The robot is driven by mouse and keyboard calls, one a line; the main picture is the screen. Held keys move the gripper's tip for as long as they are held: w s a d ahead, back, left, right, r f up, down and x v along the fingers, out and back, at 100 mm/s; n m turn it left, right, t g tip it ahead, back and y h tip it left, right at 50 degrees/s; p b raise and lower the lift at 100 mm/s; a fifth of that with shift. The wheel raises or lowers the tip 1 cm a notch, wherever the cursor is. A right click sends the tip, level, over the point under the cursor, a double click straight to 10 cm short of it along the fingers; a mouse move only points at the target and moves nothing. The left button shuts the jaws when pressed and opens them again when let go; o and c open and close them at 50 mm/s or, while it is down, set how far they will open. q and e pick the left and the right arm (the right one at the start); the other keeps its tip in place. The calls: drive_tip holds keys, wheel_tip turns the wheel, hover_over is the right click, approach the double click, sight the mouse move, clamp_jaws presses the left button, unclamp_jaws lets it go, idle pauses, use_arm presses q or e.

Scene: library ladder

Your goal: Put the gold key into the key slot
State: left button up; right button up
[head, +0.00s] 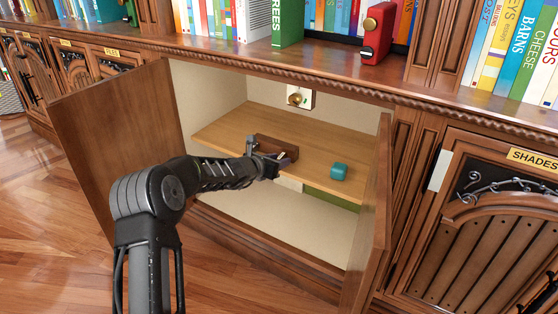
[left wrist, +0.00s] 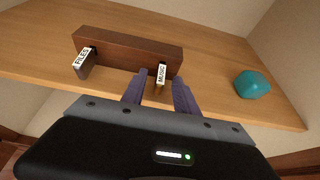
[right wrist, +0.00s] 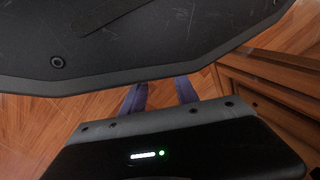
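A brown wooden key rack (left wrist: 127,50) stands on the cabinet shelf; it also shows in the head view (head: 276,146). It carries a tag marked FILES (left wrist: 82,57) and a tag marked MUSIC (left wrist: 161,76), with a small gold-coloured part below the MUSIC one. Which item is the gold key is hard to tell. My left gripper (left wrist: 160,88) has its fingers apart, one on each side of the MUSIC tag; it also shows in the head view (head: 274,164). A white plate with a round brass fitting (head: 299,97) is on the cabinet's back wall. My right gripper (right wrist: 161,92) is open and empty.
A teal block (head: 339,171) sits on the shelf (head: 225,132) right of the rack. The cabinet's left door (head: 120,140) and right door (head: 372,240) stand open at the sides. A red object (head: 376,35) and books stand on the ledge above.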

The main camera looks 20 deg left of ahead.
use_arm(q)
drive_tip(key=v, duration=0.7)
drive_tip(key=shift+p, duration=0.3)
drive_tip(key=shift+s, duration=0.1)
idle(0.4)
